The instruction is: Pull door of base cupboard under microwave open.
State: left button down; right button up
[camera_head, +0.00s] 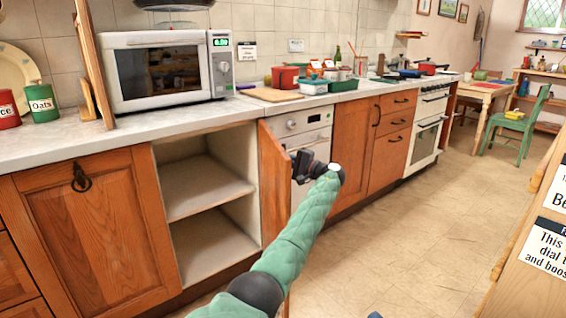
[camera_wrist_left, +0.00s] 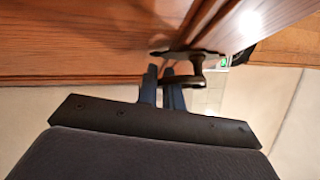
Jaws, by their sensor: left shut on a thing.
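The wooden door (camera_head: 273,185) of the base cupboard (camera_head: 205,185) stands wide open, swung out toward me on its right side. The cupboard is below and slightly right of the white microwave (camera_head: 165,70), and its two pale shelf spaces look empty. My left gripper (camera_head: 300,163) is at the door's front side. In the left wrist view the fingers of my left gripper (camera_wrist_left: 163,85) are shut on the dark door handle (camera_wrist_left: 192,70). The handle is mostly hidden in the head view. My right gripper is not in view.
A closed cupboard door (camera_head: 95,225) with a ring handle is to the left. A dishwasher or oven panel (camera_head: 300,122) is behind the open door. The worktop holds canisters (camera_head: 40,103), a chopping board (camera_head: 270,95) and a red tub (camera_head: 285,77). The tiled floor (camera_head: 390,235) to the right is free.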

pick_arm(q)
jog(key=shift+w+d+f+g, duration=0.1)
jog(key=shift+w+d+g, duration=0.05)
jog(key=shift+d+g, duration=0.15)
dwell(0.5)
jog(key=c, duration=1.6)
grip_release()
jog(key=shift+o, duration=0.2)
jog(key=v, duration=0.7)
jog(key=shift+d+f, duration=0.15)
jog(key=shift+d, duration=0.15)
jog(key=shift+c, duration=0.2)
